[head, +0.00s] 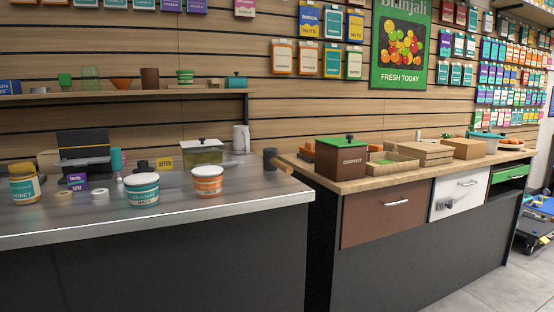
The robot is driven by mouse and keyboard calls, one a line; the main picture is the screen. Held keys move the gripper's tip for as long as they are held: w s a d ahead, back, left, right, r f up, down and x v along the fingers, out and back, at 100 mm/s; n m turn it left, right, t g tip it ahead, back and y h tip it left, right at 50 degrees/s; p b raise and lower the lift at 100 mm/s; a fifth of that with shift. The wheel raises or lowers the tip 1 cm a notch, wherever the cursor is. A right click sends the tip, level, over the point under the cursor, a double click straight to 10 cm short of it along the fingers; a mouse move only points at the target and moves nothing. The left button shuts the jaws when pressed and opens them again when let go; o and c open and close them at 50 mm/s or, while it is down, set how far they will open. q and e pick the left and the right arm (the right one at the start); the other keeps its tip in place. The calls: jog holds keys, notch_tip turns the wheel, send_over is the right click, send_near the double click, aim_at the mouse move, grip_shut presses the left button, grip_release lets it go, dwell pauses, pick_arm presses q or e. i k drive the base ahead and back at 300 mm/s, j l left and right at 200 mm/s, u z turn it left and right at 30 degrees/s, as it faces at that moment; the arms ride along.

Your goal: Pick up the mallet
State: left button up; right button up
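A mallet with a dark grey cylindrical head (270,159) and a light wooden handle (283,165) lies at the right end of the grey metal counter (235,207). Its handle points right, toward the counter's right edge. Neither of my grippers is in view.
Left of the mallet are a clear lidded box (202,152), an orange-and-white tub (208,182), a teal-and-white tub (142,189) and a honey jar (24,184). A white bottle (241,139) stands behind. The wooden counter (365,182) at right holds a brown compost bin (340,160). The metal counter's front right is clear.

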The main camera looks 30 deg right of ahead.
aim_at(271, 162)
jog(key=l+u, duration=0.1)
jog(key=l, duration=0.65)
jog(key=l+u, duration=0.15)
jog(key=l, duration=0.6)
jog(key=k+l+u, duration=0.1)
jog(key=l, duration=0.6)
